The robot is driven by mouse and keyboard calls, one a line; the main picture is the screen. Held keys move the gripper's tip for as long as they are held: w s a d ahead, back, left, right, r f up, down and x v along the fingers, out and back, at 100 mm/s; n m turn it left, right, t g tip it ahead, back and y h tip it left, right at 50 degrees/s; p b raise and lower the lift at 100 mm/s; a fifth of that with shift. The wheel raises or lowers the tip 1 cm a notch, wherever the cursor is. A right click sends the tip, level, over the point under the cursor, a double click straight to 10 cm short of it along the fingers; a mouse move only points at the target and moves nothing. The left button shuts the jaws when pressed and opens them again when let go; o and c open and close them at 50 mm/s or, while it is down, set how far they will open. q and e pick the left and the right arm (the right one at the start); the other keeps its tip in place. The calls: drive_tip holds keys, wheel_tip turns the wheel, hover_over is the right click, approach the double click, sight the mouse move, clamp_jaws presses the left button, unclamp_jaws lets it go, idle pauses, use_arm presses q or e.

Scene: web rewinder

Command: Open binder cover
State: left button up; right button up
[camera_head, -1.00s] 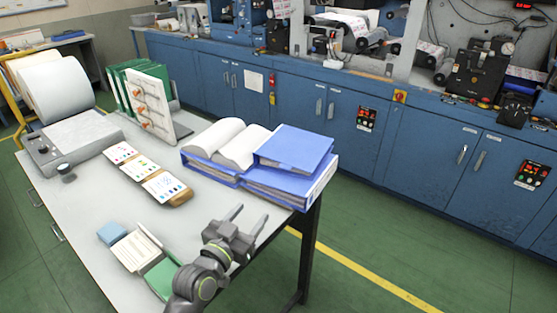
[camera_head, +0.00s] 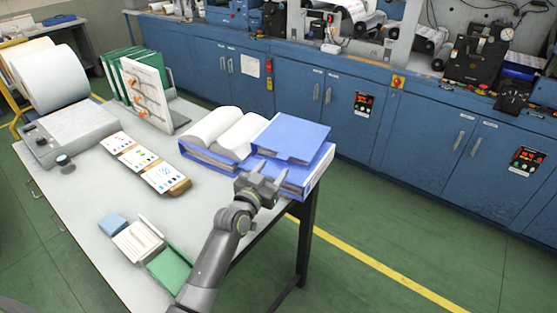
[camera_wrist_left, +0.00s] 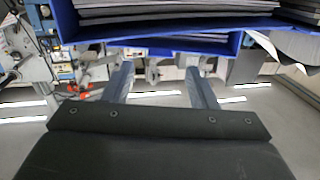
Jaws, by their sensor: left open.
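The left one is open with curved white pages (camera_head: 212,127). My left gripper (camera_head: 270,170) is open and empty at the near edge of the right binder, below the cover; contact cannot be told. In the left wrist view, blue covers with dark page edges (camera_wrist_left: 180,12) fill the top, and the open fingers (camera_wrist_left: 161,82) point toward them. My right gripper is not in view.
The grey table (camera_head: 85,190) also holds color cards (camera_head: 145,163), a white panel with orange knobs (camera_head: 150,92), green binders (camera_head: 115,80), a paper roll (camera_head: 45,78), and a green box (camera_head: 168,270) near the front. Blue cabinets (camera_head: 290,95) stand behind.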

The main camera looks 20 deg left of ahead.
sight(278, 173)
use_arm(q)
drive_tip(key=shift+w+d, duration=0.2)
drive_tip(key=shift+w, duration=1)
drive_tip(key=shift+w+d, duration=0.15)
drive_tip(key=shift+w, duration=1)
clamp_jaws()
